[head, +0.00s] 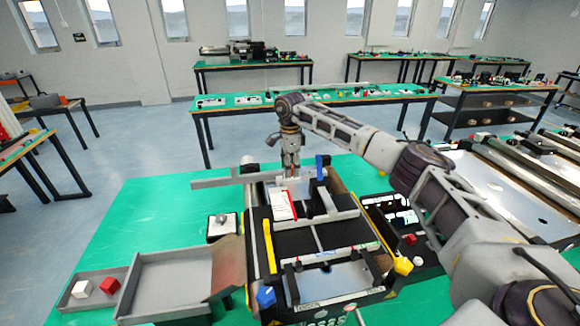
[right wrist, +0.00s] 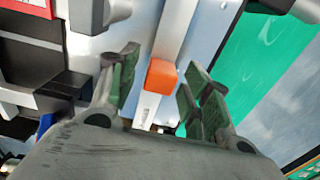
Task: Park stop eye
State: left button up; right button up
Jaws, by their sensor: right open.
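The mini conveyor (head: 296,240) stands on the green table, with dark belt and grey side parts. My right gripper (head: 291,172) points down over its far end. In the right wrist view my right gripper (right wrist: 152,95) is open, its green-padded fingers on either side of an orange block (right wrist: 162,74). The block sits on a pale metal bar (right wrist: 175,32); I cannot tell whether the fingers touch it. I cannot tell for sure which part is the stop eye. The block is hidden in the head view. My left gripper is not in view.
A red-and-white piece (head: 279,204) lies on the conveyor left of centre. A grey tray (head: 165,275) and a bin with red and white cubes (head: 97,288) stand at the left. The green table (head: 150,215) is clear at the far left.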

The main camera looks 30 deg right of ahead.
grip_shut()
dwell(0.3)
jog(key=shift+w+a, duration=0.4)
jog(key=shift+a, duration=1.05)
jog(key=shift+w+a, duration=0.35)
jog(key=shift+a, duration=1.05)
jog(key=shift+w+a, duration=0.4)
jog(key=shift+a, duration=1.05)
grip_release()
jog(key=shift+a, duration=0.2)
jog(key=shift+d+r, duration=0.1)
jog(key=shift+d, duration=0.1)
